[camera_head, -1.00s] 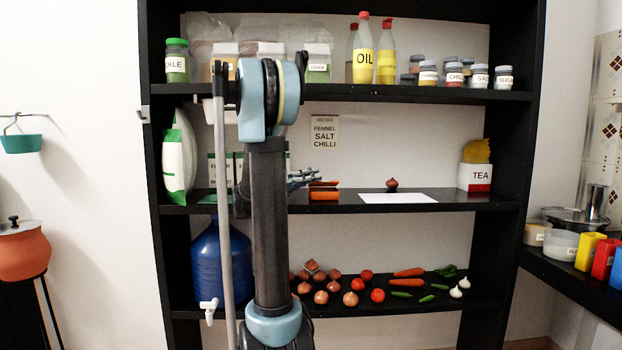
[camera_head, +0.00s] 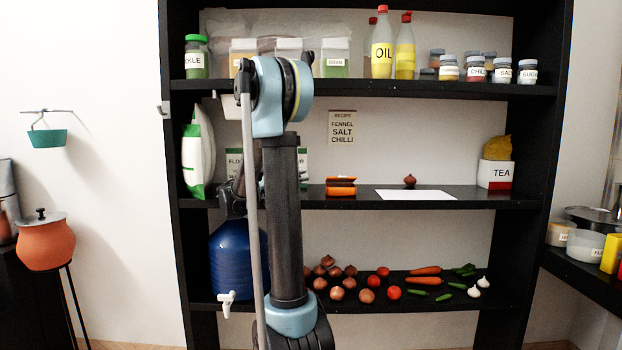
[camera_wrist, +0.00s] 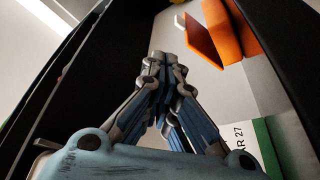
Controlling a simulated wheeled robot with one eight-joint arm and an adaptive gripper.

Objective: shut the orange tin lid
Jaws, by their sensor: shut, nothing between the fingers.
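The orange tin (camera_head: 341,192) sits on the middle shelf, left of a white sheet. Its orange lid (camera_head: 341,180) shows above the body with a dark gap between, so it looks partly open. In the wrist view the tin (camera_wrist: 234,35) is at the upper right, with the lid (camera_wrist: 202,42) standing out at an angle from it. My gripper (camera_wrist: 168,66) is shut and empty, its fingertips pointing up the picture, left of the tin and apart from it. In the head view my gripper is mostly hidden behind my arm, left of the tin.
The white sheet (camera_head: 416,195) and an onion (camera_head: 410,180) lie right of the tin. A green-and-white flour pack (camera_head: 233,162) stands behind my arm, close to my gripper. The upper shelf (camera_head: 400,90) overhangs this space. The shelf's middle right is mostly clear.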

